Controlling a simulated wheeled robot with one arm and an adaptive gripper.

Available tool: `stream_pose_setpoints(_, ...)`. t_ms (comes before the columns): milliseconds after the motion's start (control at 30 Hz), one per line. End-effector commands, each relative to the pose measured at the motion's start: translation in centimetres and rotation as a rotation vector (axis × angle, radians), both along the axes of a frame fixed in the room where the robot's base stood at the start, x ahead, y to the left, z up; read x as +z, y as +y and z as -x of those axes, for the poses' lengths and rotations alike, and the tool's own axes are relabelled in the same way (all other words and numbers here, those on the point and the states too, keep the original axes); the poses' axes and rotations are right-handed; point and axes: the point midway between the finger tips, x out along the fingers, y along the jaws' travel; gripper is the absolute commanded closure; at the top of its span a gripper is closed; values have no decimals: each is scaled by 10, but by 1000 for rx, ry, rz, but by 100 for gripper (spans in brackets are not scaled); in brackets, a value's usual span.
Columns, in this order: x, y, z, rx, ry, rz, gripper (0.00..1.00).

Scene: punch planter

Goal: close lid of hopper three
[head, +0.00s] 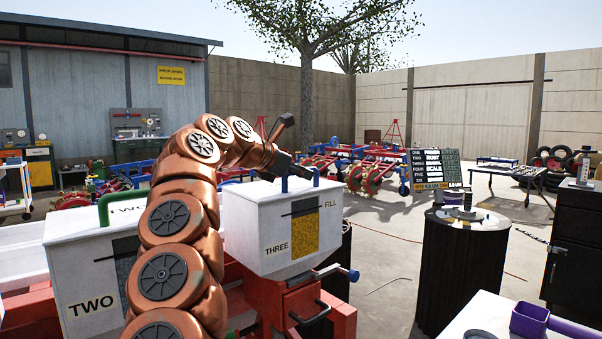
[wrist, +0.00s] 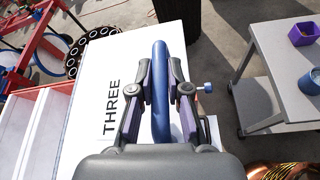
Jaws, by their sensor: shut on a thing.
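Hopper three (head: 270,222) is a white box marked THREE, with a yellow-filled window marked FILL on its front. Its white lid (head: 243,193) appears to lie flat across the top, though any thin gap at the rim is too small to tell. The lid, printed THREE, also fills the middle of the wrist view (wrist: 92,85). My gripper (head: 297,170) is above the lid, partly hidden behind my wrist. In the wrist view my gripper (wrist: 160,88) has its fingers on both sides of the blue handle (wrist: 160,58), shut on it.
Hopper two (head: 90,265) stands to the left, with a green handle on its lid. A black drum (head: 462,275) and a pale table (head: 500,315) with a purple bin (head: 529,320) are at the right. A blue-ended crank (head: 340,270) sticks out below hopper three.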

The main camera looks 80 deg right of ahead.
Motion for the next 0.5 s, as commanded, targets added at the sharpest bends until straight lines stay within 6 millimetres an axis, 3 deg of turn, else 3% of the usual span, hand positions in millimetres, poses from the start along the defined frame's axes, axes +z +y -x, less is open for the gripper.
stream_pose_setpoints(67,-4,0,1,-6,-4,-9,100)
stream_pose_setpoints(100,-5,0,1,-5,-5,-10,82)
stream_pose_setpoints(300,-3,0,1,-3,-3,-6,61)
stream_pose_setpoints(500,-3,0,1,-3,-3,-5,59)
